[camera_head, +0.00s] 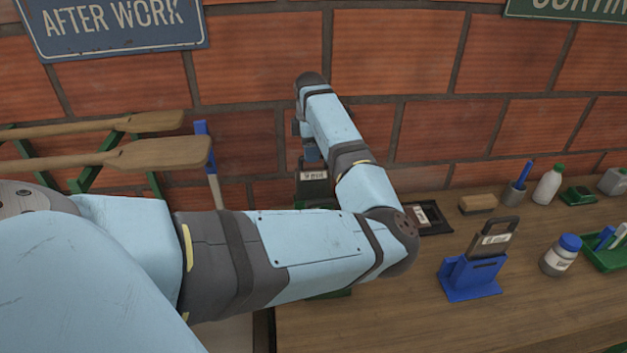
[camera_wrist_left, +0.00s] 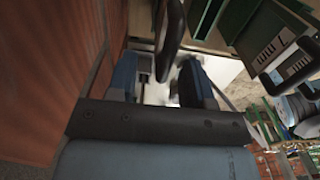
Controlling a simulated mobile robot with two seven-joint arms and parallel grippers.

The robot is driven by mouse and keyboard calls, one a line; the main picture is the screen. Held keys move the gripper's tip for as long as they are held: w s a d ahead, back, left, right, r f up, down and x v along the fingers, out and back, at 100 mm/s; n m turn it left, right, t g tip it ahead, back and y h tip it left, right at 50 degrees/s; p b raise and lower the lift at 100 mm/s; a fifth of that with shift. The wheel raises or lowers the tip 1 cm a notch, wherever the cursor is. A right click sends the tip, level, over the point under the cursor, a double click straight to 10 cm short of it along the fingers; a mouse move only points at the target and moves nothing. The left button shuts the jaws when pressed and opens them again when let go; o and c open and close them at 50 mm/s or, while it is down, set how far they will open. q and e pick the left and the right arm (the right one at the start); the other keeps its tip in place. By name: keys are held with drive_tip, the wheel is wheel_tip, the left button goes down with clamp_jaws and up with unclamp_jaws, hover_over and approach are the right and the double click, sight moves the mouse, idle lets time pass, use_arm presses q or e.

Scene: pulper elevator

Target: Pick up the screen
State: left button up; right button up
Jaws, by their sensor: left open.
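A dark screen with a white label (camera_head: 314,176) stands upright near the wall, partly hidden behind my left arm. My left gripper (camera_head: 307,146) is just above its top, pointing down. In the left wrist view, the open jaws (camera_wrist_left: 160,82) have a dark, rounded bar (camera_wrist_left: 171,28) close beyond and between them, which looks like the screen's handle. Whether the fingers touch it I cannot tell. A second dark screen with a label (camera_head: 494,239) stands in a blue holder (camera_head: 470,279). Another labelled dark piece (camera_head: 421,215) lies flat on the bench. My right gripper is not in view.
The wooden bench (camera_head: 370,320) has clear room in front. A brush (camera_head: 478,203), a white bottle (camera_head: 548,185), a blue-lidded jar (camera_head: 561,256) and a green tray (camera_head: 605,254) stand to the right. Wooden paddles (camera_head: 160,153) rest at left. The brick wall (camera_head: 400,60) is close behind.

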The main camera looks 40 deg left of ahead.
sight(312, 169)
use_arm(q)
drive_tip(key=shift+d+f, duration=0.1)
drive_tip(key=shift+f, duration=0.45)
drive_tip(key=f, duration=0.2)
drive_tip(key=f+p, duration=0.1)
drive_tip(key=shift+s+d+f, duration=0.15)
drive_tip(key=shift+d+f, duration=0.1)
drive_tip(key=shift+f, duration=0.55)
drive_tip(key=shift+r, duration=0.1)
clamp_jaws()
